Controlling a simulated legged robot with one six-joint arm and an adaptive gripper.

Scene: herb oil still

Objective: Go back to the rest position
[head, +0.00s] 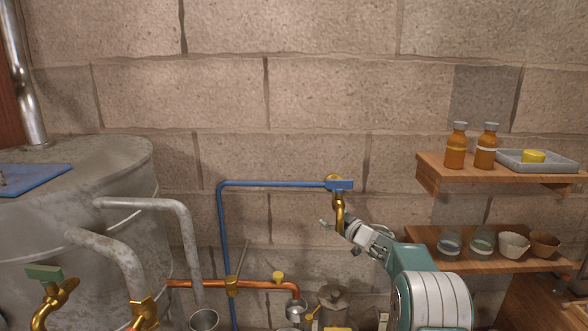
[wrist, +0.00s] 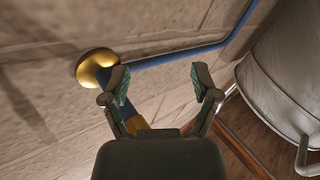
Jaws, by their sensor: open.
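My gripper (wrist: 160,84) is open, its two fingers spread apart with nothing held between them in the wrist view. In the head view my gripper (head: 333,226) is beside the brass tap with the blue handle (head: 340,186) on the stone wall, at the end of my raised arm. The brass wall flange (wrist: 97,68) of this tap shows to the left of my fingers in the wrist view. Part of the tap is hidden behind my left finger and the gripper body. I cannot tell whether a finger touches the tap.
A blue pipe (head: 270,184) runs along the wall. The large metal still (head: 80,200) stands at left. At right, an upper shelf (head: 440,172) holds brown bottles (head: 456,148) and a tray (head: 510,163); a lower shelf (head: 490,265) holds jars and bowls. Copper pipe (head: 255,284) runs below.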

